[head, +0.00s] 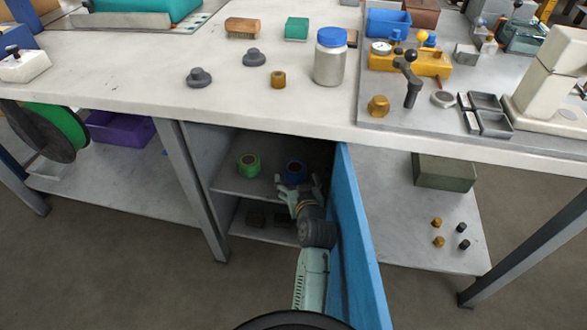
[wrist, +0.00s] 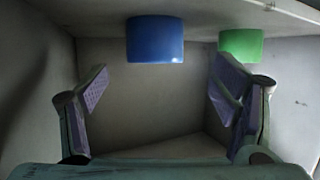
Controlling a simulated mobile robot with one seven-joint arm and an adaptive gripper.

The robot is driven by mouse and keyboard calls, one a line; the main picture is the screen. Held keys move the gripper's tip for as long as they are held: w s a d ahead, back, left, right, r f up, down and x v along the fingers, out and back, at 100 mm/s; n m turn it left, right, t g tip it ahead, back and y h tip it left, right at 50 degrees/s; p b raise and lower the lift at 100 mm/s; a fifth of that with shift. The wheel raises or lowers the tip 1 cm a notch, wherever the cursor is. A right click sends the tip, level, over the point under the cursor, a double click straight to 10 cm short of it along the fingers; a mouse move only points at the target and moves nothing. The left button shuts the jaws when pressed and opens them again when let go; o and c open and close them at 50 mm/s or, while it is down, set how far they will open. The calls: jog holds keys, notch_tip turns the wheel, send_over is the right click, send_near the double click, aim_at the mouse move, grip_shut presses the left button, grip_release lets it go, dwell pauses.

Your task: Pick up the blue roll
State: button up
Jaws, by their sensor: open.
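The blue roll (head: 295,170) stands on the upper shelf of the open cabinet under the bench, to the right of a green roll (head: 249,164). In the wrist view the blue roll (wrist: 155,40) shows beyond my fingers, near the top middle, and the green roll (wrist: 241,44) is to its right, partly behind a finger. My gripper (head: 297,184) is open and reaches into the cabinet just in front of the blue roll. In the wrist view my gripper (wrist: 158,85) has its fingers spread wide with nothing between them. I cannot tell the exact gap to the roll.
The blue cabinet door (head: 360,240) stands open close to the right of my arm. The cabinet's lower shelf (head: 262,232) holds dark blocks. The bench top (head: 150,75) overhangs the cabinet. A lower shelf (head: 400,235) at right holds a grey-green box (head: 444,172) and small parts.

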aim_at(296, 170)
jog(key=x, duration=0.2)
jog(key=p+x, duration=0.1)
jog(key=x, duration=0.3)
jog(key=shift+w+d+r, duration=0.2)
jog(key=shift+w, duration=0.2)
jog(key=shift+w+f, duration=0.2)
jog(key=shift+w, duration=0.1)
jog(key=c, duration=1.3)
